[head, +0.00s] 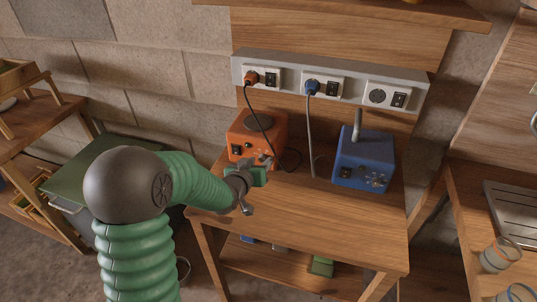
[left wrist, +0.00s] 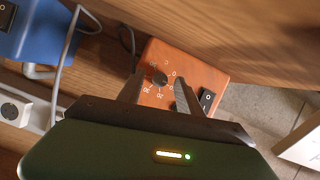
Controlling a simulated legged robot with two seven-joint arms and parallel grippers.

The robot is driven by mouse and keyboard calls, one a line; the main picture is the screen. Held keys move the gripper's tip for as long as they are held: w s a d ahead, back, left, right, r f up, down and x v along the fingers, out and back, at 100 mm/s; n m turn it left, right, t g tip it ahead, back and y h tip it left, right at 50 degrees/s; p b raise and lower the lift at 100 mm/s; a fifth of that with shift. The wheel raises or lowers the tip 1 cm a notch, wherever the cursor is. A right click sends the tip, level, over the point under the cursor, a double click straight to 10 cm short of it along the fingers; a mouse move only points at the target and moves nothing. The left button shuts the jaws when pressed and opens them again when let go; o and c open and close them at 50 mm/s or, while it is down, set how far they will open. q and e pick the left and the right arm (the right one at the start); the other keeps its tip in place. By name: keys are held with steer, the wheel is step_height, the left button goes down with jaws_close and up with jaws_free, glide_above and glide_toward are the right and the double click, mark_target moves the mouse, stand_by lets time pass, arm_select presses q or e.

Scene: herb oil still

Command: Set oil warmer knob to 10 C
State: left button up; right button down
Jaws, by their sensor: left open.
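An orange box (head: 241,135) with a dark round plate on top stands at the back left of the wooden table; I take it as the oil warmer. The pointer setting is too small to read. My left gripper (head: 265,165) is in front of the box. In the left wrist view its open fingers (left wrist: 158,84) show on either side of the knob; contact cannot be told. My right gripper is not in view.
A blue box (head: 363,160) with an upright rod stands to the right on the table (head: 310,215). A socket strip (head: 330,84) on the wall holds an orange plug (head: 251,77) and a blue plug (head: 312,87); their cables hang near the boxes. The table's front is clear.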

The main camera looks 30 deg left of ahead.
arm_select(q)
steer(key=shift+w, duration=0.25)
steer(key=shift+s+a+r, duration=0.1)
steer(key=shift+s+r, duration=0.05)
steer(key=shift+s, duration=0.1)
steer(key=shift+w, duration=0.1)
steer(key=c, duration=0.5)
jaws_close()
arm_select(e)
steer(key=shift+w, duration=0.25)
arm_select(q)
steer(key=shift+f+b, duration=0.3)
steer(key=shift+b, duration=0.25)
steer(key=shift+r+m+y+b, duration=0.1)
steer(key=shift+m+y+b, duration=0.25)
steer(key=shift+m+y, duration=0.15)
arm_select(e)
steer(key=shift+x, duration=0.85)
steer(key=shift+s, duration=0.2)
arm_select(q)
steer(key=o, duration=0.5)
jaws_free()
steer(key=shift+r, duration=0.1)
